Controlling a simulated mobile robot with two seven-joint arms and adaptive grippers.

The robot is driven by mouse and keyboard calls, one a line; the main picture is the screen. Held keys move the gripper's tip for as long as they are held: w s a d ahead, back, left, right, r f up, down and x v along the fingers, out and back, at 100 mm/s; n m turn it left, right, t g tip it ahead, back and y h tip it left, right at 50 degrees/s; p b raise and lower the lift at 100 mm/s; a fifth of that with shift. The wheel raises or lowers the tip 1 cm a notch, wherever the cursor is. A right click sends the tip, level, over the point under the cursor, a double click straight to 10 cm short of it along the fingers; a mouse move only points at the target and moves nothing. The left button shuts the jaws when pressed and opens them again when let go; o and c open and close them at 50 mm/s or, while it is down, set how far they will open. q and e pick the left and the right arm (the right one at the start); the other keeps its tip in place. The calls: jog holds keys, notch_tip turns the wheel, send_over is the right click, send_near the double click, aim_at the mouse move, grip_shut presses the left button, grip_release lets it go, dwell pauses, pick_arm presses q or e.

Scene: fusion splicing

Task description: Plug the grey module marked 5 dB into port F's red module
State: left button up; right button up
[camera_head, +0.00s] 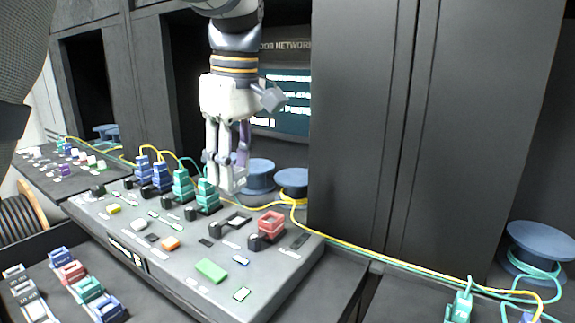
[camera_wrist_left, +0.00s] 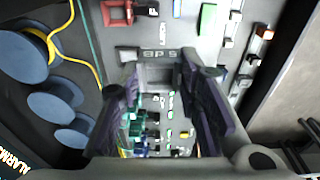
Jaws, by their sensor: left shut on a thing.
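My left gripper (camera_head: 226,168) hangs above the console, pointing down, its fingers shut on a grey module (camera_head: 232,180). In the left wrist view the grey module (camera_wrist_left: 160,58), marked 5 dB, sits between the fingertips of my left gripper (camera_wrist_left: 158,85), its lettering upside down. The red module (camera_head: 271,226) stands on the console to the right of and below my gripper, apart from the grey module. It also shows at the top of the left wrist view (camera_wrist_left: 117,12). My right gripper is not in view.
Blue and teal modules with cables (camera_head: 182,183) stand in a row left of my gripper. Blue spools (camera_head: 258,176) stand behind the console. A yellow cable (camera_head: 350,244) runs right past the red module. A tray of coloured modules (camera_head: 90,290) lies at front left.

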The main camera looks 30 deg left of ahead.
pick_arm(q)
jog(key=w+d, duration=0.4)
jog(key=w, duration=0.2)
jog(key=f, duration=0.5)
jog(key=shift+s+a, duration=0.15)
jog(key=shift+a, duration=0.1)
jog(key=shift+f, duration=0.7)
jog(key=shift+f, duration=0.55)
dwell(0.4)
jog(key=o, duration=1.1)
jog(key=shift+c, duration=0.2)
jog(key=shift+r, duration=0.15)
notch_tip(320, 180, up, 12)
jog(key=d, duration=0.1)
jog(key=shift+d, duration=0.25)
jog(key=shift+f, duration=0.25)
